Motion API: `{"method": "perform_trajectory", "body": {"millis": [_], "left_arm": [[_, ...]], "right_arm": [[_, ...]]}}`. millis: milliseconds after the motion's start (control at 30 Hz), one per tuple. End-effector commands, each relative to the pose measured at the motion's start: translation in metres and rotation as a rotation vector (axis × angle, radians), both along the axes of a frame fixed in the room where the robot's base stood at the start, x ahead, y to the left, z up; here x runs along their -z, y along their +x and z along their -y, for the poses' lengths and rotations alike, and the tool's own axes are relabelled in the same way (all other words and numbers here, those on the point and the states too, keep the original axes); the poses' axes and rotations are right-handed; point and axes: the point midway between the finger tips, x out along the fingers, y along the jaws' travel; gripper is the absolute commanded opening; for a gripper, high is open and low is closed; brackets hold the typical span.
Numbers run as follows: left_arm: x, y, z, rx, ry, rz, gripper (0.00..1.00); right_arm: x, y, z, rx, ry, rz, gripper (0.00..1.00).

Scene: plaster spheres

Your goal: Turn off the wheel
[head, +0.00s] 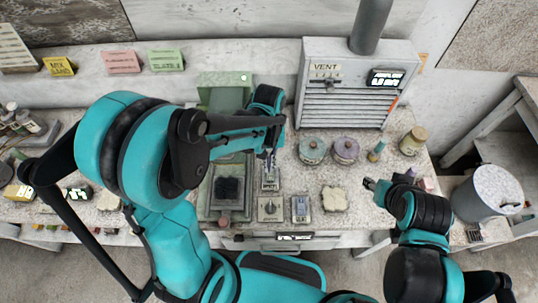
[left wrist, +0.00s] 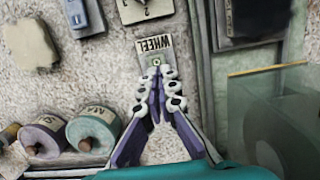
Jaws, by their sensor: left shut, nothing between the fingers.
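A small grey plate labelled WHEEL (left wrist: 153,44) lies on the speckled worktop in the left wrist view, with a small switch part at its lower end. In the head view this plate (head: 270,184) is partly hidden by my left gripper. My left gripper (head: 268,166) points down over it, shut and empty. In the left wrist view the closed fingertips (left wrist: 160,72) are right at the plate's lower end; I cannot tell whether they touch the switch. My right gripper (head: 370,184) is over the right side of the worktop; its fingers are too small to read.
A green-framed tray with a dark block (head: 228,188) stands left of the plate. A dial box (head: 270,209) and a blue-grey switch box (head: 301,209) are in front. Lidded jars (head: 345,150) stand to the right, below the VENT unit (head: 342,112). A pale slab (head: 335,199) lies nearby.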

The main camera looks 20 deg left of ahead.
Motion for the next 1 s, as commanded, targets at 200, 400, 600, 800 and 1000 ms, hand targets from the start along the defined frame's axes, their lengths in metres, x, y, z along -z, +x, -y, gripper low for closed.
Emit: {"method": "perform_trajectory", "body": {"millis": [200, 400, 600, 800, 1000], "left_arm": [[0.027, -0.004, 0.001, 0.0, 0.0, 0.0, 0.0], [0.032, -0.005, 0.002, 0.0, 0.0, 0.0, 0.0], [0.031, -0.005, 0.002, 0.0, 0.0, 0.0, 0.0], [0.038, -0.011, 0.004, 0.002, 0.024, 0.082, 0.0], [0.04, -0.01, 0.003, -0.001, 0.035, 0.118, 0.0]], "right_arm": [[0.012, 0.0, 0.0, 0.0, 0.0, 0.0, 0.45], [0.013, 0.0, 0.0, 0.0, 0.0, 0.0, 0.45], [0.013, 0.0, 0.0, 0.0, 0.0, 0.0, 0.45], [0.017, 0.0, 0.0, 0.0, 0.0, 0.0, 0.45], [0.017, 0.0, 0.0, 0.0, 0.0, 0.0, 0.45]]}}
